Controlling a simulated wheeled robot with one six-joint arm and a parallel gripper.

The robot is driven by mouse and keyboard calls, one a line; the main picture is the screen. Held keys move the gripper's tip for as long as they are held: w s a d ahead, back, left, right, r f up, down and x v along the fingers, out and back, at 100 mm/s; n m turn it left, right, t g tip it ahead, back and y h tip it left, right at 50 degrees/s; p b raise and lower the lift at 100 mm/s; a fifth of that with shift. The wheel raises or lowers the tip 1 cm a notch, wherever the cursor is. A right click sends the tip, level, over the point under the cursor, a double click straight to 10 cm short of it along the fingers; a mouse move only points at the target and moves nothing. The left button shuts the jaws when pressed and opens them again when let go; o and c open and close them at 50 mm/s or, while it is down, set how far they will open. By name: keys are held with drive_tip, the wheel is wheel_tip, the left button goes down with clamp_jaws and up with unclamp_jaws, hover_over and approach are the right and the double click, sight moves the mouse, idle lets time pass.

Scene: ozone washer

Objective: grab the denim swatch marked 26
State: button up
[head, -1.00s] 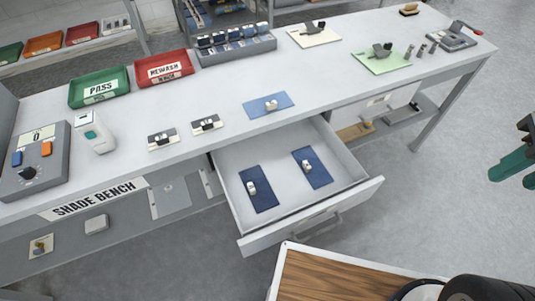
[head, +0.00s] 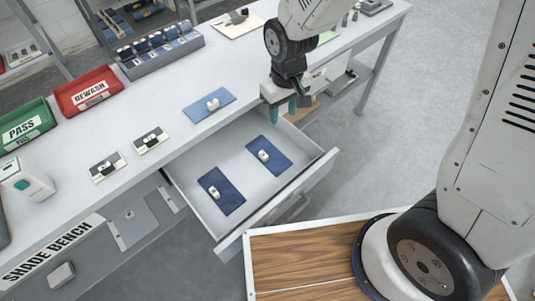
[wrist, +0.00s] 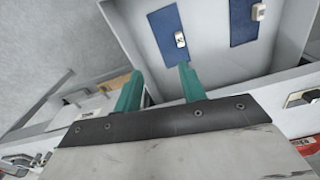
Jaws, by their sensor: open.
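Two dark blue denim swatches lie flat in the open drawer (head: 237,228), one nearer the front left (head: 232,203) and one farther right (head: 281,165). A lighter blue swatch (head: 200,111) lies on the bench top. Each carries a small white tag or clip; no number is readable, so I cannot tell which is 26. My gripper (head: 291,104), with teal fingers, is open and empty at the bench's front edge, beside the drawer's far right corner. In the wrist view, my gripper (wrist: 160,74) points toward the drawer, with two blue swatches (wrist: 165,22) (wrist: 240,30) beyond the fingertips.
The grey bench (head: 165,95) holds a green PASS tray (head: 27,128), a red REWASH tray (head: 87,93), a rack of rolled samples (head: 160,55) and two small black-and-white cards (head: 107,167) (head: 151,140). The drawer front (head: 285,205) juts over open floor.

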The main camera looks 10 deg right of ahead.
drive_tip(key=n, duration=0.1)
hover_over(263, 154)
drive_tip(key=f, duration=1.2)
drive_tip(key=shift+s+f, duration=0.3)
drive_tip(key=shift+f, duration=0.1)
drive_tip(key=f, duration=0.5)
drive_tip(key=shift+w+f, duration=0.25)
drive_tip(key=shift+f, duration=0.1)
clamp_jaws()
